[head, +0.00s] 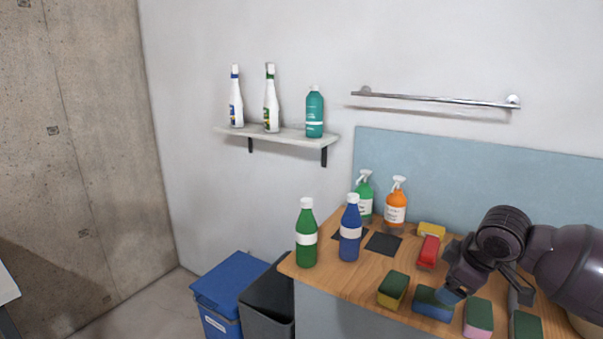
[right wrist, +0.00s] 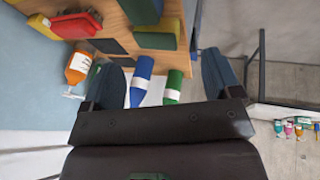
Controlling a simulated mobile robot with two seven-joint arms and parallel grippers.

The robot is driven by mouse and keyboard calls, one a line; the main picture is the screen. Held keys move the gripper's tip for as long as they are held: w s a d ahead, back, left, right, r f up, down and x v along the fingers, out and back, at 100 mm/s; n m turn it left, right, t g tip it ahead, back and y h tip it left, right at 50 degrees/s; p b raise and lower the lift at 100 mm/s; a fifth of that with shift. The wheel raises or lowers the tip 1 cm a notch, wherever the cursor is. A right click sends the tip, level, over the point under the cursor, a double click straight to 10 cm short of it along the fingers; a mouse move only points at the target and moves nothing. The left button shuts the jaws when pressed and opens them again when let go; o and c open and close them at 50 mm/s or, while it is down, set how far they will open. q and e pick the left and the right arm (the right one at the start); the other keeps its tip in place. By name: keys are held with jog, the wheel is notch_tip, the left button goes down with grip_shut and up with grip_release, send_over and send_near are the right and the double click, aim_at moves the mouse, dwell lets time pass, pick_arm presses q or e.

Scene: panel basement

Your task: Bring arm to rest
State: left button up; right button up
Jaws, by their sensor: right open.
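My right gripper (head: 488,291) is over the right part of the wooden counter (head: 330,279), above several sponges, with its arm coming in from the right edge. Its jaws are open and nothing shows held between them. In the right wrist view the two fingers stand wide apart, with the open gripper (right wrist: 162,68) framing a blue bottle (right wrist: 140,82) and a green bottle (right wrist: 174,84) beyond it. Whether a fingertip touches the blue sponge (head: 431,303) cannot be told. My left gripper is not in view.
The green bottle (head: 306,235) and blue bottle (head: 350,230) stand at the counter's left end. Green (head: 364,199) and orange (head: 396,209) spray bottles stand behind. A wall shelf (head: 285,136) holds three bottles. A metal rail (head: 435,99) is above. Blue (head: 224,285) and dark (head: 268,299) bins stand left.

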jog(key=w+a+t+y, duration=0.2)
jog(key=w+a+t, duration=0.1)
jog(key=a+t, duration=0.15)
jog(key=s+a+f+m+t+y, duration=0.1)
jog(key=s+a+f+t+y, duration=0.15)
jog(key=f+t, duration=0.2)
jog(key=s+d+f+m+g+h, duration=0.1)
jog(key=s+f+m+h, duration=0.1)
jog(key=s+f, duration=0.6)
jog(key=s+d+f+m+h, duration=0.2)
jog(key=s+f+m, duration=0.2)
jog(key=s+f, duration=0.4)
jog(key=s+d+f+m+g+h, duration=0.1)
jog(key=s+f+m+h, duration=0.1)
jog(key=s+f, duration=0.6)
jog(key=s+m, duration=0.1)
jog(key=s, duration=0.3)
jog(key=shift+d+f+g, duration=0.15)
jog(key=shift+d+g, duration=0.1)
jog(key=shift+g, duration=0.05)
